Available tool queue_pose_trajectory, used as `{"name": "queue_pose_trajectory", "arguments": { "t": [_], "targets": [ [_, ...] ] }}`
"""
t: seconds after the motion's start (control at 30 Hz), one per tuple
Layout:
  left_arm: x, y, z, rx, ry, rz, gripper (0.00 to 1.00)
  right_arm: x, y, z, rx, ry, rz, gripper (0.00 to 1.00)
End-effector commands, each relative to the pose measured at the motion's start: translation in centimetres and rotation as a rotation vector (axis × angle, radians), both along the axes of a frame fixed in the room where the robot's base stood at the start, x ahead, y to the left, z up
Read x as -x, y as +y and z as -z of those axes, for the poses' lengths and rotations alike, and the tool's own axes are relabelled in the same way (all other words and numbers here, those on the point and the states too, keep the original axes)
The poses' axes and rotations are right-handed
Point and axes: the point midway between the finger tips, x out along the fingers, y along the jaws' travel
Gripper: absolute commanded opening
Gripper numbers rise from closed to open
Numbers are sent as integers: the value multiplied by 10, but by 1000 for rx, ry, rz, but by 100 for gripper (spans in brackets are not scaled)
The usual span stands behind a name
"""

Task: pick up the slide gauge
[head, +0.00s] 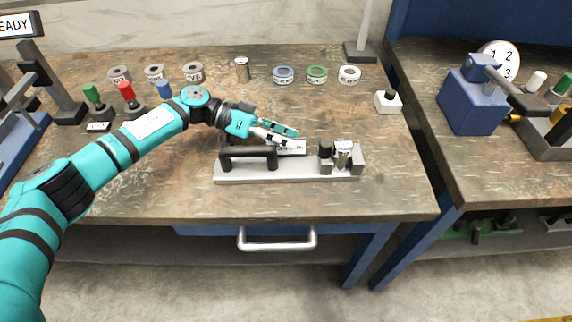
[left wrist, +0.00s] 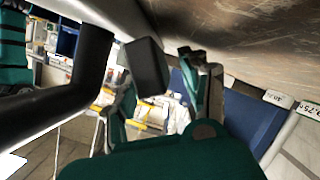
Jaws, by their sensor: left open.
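A long grey metal base (head: 285,174) lies on the workbench and carries a black bracket (head: 250,160) at its left. A pale piece with dark marks (head: 293,147) sits over the middle of the base; it may be the slide gauge, but I cannot tell for sure. A black post and small metal blocks (head: 343,158) stand at the right end. My left gripper (head: 287,138) is open, its fingertips by the pale piece, above and behind the bracket. I cannot tell whether they touch it. In the left wrist view, a black bent bar (left wrist: 92,65) is close by.
Labelled rolls (head: 283,75) and a small metal cup (head: 242,69) stand behind. Coloured-handled stamps (head: 127,95) are at the back left. A white box with a black knob (head: 388,101) is to the right. The bench front right is clear.

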Motion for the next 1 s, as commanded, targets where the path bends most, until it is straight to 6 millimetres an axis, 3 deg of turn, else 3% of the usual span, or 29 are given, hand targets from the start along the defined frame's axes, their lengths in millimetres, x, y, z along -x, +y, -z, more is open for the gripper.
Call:
{"name": "queue_pose_trajectory", "arguments": {
  "t": [0.2,0.57,1.0],
  "targets": [
    [0,-1,-1,-1,0,-1,46,2,0,0,0,4,0,84],
    [0,0,-1,0,0,-1,0,-3,2,0,-2,-5,1,84],
    [-1,-1,-6,10,-1,-1,0,-4,2,-1,-3,-7,1,84]
  ]
}}
